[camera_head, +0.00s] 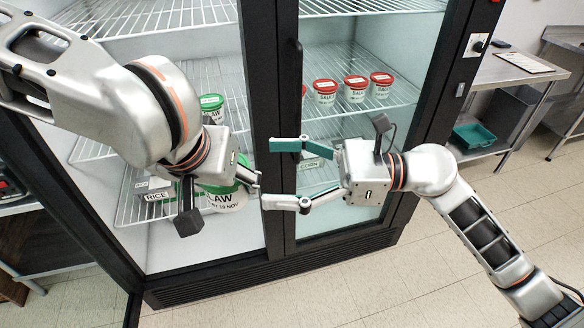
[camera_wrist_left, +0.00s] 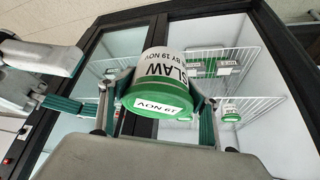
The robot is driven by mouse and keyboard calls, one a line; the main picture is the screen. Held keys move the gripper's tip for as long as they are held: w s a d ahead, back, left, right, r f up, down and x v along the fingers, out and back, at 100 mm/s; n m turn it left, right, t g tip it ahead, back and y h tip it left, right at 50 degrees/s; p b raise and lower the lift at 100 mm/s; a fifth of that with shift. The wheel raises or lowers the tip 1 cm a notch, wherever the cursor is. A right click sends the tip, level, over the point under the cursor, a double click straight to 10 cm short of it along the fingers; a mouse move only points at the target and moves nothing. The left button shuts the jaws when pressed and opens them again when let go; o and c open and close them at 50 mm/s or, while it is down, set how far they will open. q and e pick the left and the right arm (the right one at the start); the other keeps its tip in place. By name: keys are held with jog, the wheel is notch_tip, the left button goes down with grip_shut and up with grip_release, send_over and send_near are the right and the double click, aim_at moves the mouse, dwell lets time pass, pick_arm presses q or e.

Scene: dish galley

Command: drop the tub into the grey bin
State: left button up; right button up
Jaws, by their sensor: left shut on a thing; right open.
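The tub is white with a green lid and a SLAW label. It shows in the head view (camera_head: 228,203), partly hidden by my left arm, and large in the left wrist view (camera_wrist_left: 160,70), tilted with its green lid toward the camera. My left gripper (camera_wrist_left: 160,92) is shut on the tub, one finger on each side. My right gripper (camera_head: 272,174) is open and empty, its fingers pointing left in front of the fridge, to the right of the tub. I see no grey bin in either view.
The fridge (camera_head: 287,110) has wire shelves. Several red-lidded tubs (camera_head: 355,88) stand at right; another green-lidded tub (camera_head: 211,102) stands behind my left arm. A steel table (camera_head: 505,68) at right has a teal bin (camera_head: 474,134) on its lower shelf. The floor (camera_head: 440,270) at front right is clear.

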jog(key=a, duration=0.6)
jog(key=w+a, duration=0.1)
jog(key=a, duration=0.2)
jog(key=shift+a, duration=0.25)
jog(key=c, duration=1.3)
pick_arm(q)
jog(key=o, duration=1.5)
pick_arm(e)
jog(key=shift+c, duration=0.7)
